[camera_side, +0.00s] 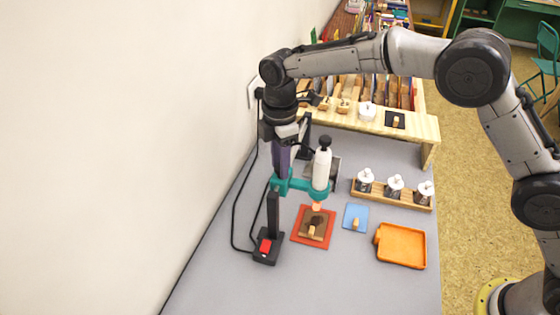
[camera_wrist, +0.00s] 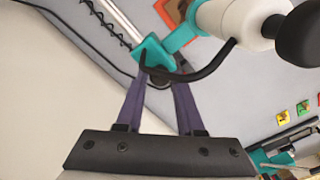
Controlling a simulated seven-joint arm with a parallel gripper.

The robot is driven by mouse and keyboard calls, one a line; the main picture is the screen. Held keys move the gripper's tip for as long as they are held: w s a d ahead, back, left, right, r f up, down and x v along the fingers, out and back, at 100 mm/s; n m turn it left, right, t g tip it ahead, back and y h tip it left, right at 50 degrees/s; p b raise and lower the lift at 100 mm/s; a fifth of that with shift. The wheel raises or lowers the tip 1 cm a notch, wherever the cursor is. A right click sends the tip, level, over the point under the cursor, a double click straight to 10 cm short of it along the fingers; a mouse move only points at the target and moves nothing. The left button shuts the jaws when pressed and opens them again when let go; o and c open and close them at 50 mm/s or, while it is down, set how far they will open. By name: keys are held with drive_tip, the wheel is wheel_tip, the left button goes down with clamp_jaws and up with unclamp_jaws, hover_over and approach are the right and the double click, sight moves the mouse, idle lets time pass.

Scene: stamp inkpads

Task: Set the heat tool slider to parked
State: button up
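The heat tool (camera_side: 321,168) is a white upright cylinder with a black top, held in a teal bracket (camera_side: 298,185) on a black post. Its white body also shows in the wrist view (camera_wrist: 240,18), at the upper right, with a black curved handle in front of the teal slider block (camera_wrist: 152,54). My gripper (camera_side: 281,170) points down at the post, just above the slider end of the bracket. In the wrist view its purple fingers (camera_wrist: 160,84) stand apart on either side of a dark knob by the slider block. Their tips are partly hidden, and contact is unclear.
Below the tool, a brown stamp block sits on a red mat (camera_side: 296,236). A blue mat (camera_side: 349,222), an orange tray (camera_side: 402,262) and a wooden rack (camera_side: 407,204) with several bottles lie to the right. A black base with a red switch (camera_side: 265,246) carries the post. The front table is clear.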

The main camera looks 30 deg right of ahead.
clamp_jaws()
drive_tip(key=shift+r, duration=0.1)
idle(1.0)
